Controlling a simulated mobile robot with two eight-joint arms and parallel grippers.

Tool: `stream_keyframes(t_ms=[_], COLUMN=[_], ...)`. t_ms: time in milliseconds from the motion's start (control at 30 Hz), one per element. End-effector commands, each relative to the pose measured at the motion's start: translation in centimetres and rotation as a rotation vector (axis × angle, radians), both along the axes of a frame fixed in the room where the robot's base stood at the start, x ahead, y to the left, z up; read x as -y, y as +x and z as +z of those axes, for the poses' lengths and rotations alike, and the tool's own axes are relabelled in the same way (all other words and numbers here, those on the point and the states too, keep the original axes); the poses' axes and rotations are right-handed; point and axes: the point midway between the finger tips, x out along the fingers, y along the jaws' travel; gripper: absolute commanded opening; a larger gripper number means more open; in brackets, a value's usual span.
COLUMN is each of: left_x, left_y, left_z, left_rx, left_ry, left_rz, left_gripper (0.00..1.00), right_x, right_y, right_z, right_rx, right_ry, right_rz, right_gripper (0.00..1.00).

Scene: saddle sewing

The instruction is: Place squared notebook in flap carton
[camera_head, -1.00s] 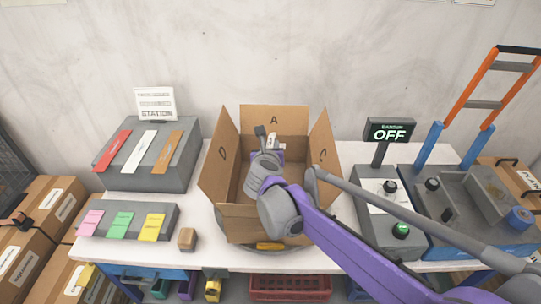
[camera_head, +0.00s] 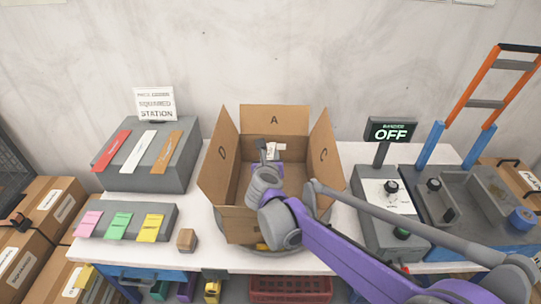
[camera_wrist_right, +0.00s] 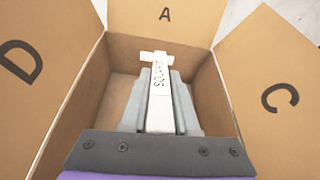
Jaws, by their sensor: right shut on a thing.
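The flap carton (camera_head: 229,172) stands open on the table, its lettered flaps spread up and out. It also fills the right wrist view (camera_wrist_right: 90,95). My right gripper (camera_head: 270,157) reaches down into the carton from the front right. In the right wrist view its grey fingers (camera_wrist_right: 158,85) are shut on the squared notebook (camera_wrist_right: 160,100), one on each side. The notebook is a narrow white edge with black lettering, standing between the fingers above the carton floor. In the head view a bit of its white (camera_head: 272,147) shows; whether it touches the floor is unclear. My left gripper is not in view.
A grey holder with colored strips (camera_head: 152,157) and a lower one with colored tabs (camera_head: 122,221) stand left. A small brown block (camera_head: 187,240) lies near the carton. An OFF display (camera_head: 390,132) and control box (camera_head: 378,208) stand right.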

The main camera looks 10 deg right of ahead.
Motion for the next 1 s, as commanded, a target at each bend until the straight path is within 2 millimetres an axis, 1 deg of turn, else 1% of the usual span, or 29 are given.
stream_keyframes(t_ms=[33,167,200,467,567,633,667,767,1000], left_x=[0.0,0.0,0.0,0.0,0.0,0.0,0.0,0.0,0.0], left_y=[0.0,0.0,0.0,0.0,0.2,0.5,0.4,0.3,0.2], left_z=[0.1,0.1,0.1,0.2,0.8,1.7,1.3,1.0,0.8], left_rx=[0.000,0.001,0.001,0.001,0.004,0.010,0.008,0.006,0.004], left_ry=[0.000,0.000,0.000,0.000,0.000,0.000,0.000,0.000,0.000], left_rz=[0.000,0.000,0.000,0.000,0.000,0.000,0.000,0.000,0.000], left_gripper=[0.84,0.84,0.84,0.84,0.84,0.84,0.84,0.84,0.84], right_x=[0.0,0.0,0.0,0.0,0.0,0.0,-0.2,-0.9,-2.5], right_y=[0.0,0.0,0.0,0.0,0.0,0.1,-0.5,-2.4,-7.1], right_z=[0.1,0.1,0.1,0.2,0.9,2.0,1.8,2.2,4.1], right_rx=[0.000,0.000,0.000,0.000,0.001,0.003,0.001,0.000,0.000], right_ry=[0.000,0.000,0.000,0.000,0.000,-0.001,0.000,0.000,0.001], right_rz=[0.000,0.000,0.000,0.000,0.000,0.000,0.002,0.003,0.004], right_gripper=[0.34,0.57,0.59,0.59,0.59,0.59,0.59,0.59,0.59])
